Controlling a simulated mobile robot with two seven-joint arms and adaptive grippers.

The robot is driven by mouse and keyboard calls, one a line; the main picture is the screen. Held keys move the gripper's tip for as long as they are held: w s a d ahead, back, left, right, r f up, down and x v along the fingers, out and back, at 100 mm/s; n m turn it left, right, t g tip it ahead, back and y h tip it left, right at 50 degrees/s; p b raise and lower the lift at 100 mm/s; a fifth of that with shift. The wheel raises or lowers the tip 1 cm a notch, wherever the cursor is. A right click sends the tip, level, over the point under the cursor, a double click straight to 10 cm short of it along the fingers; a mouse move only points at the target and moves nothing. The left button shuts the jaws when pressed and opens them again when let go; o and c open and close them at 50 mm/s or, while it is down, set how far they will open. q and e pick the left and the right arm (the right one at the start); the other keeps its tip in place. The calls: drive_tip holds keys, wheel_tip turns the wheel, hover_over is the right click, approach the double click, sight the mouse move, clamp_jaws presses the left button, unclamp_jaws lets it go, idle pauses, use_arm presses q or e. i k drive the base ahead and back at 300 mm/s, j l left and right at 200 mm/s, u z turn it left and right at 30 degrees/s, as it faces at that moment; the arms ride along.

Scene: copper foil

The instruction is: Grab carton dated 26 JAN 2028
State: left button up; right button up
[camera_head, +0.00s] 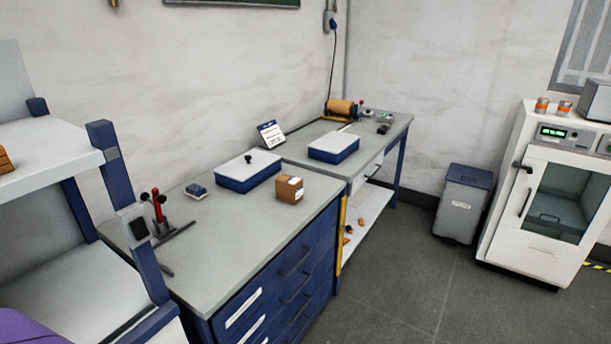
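A small brown carton (288,190) stands on the grey top of the blue drawer cabinet (215,232), near its right edge. It has a white label on the side, but any date is too small to read. Part of another orange-brown object (5,160), possibly a carton, shows on the white shelf at the left edge of the picture, cut off by the frame. Neither of my grippers is in view.
Two blue boxes with white lids (249,180) (334,152) stand on the cabinet and the farther bench (305,148). A red-and-black stand (160,215) is at the near left. A grey bin (463,205) and white oven (535,210) stand right. The floor between is clear.

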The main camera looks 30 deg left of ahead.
sight(289, 188)
drive_tip(key=i+u, duration=0.35)
drive_tip(key=i+l+u, duration=0.55)
drive_tip(key=i+u, duration=0.15)
drive_tip(key=i+l+u, duration=0.65)
drive_tip(key=l+u, duration=0.3)
drive_tip(key=j, duration=0.1)
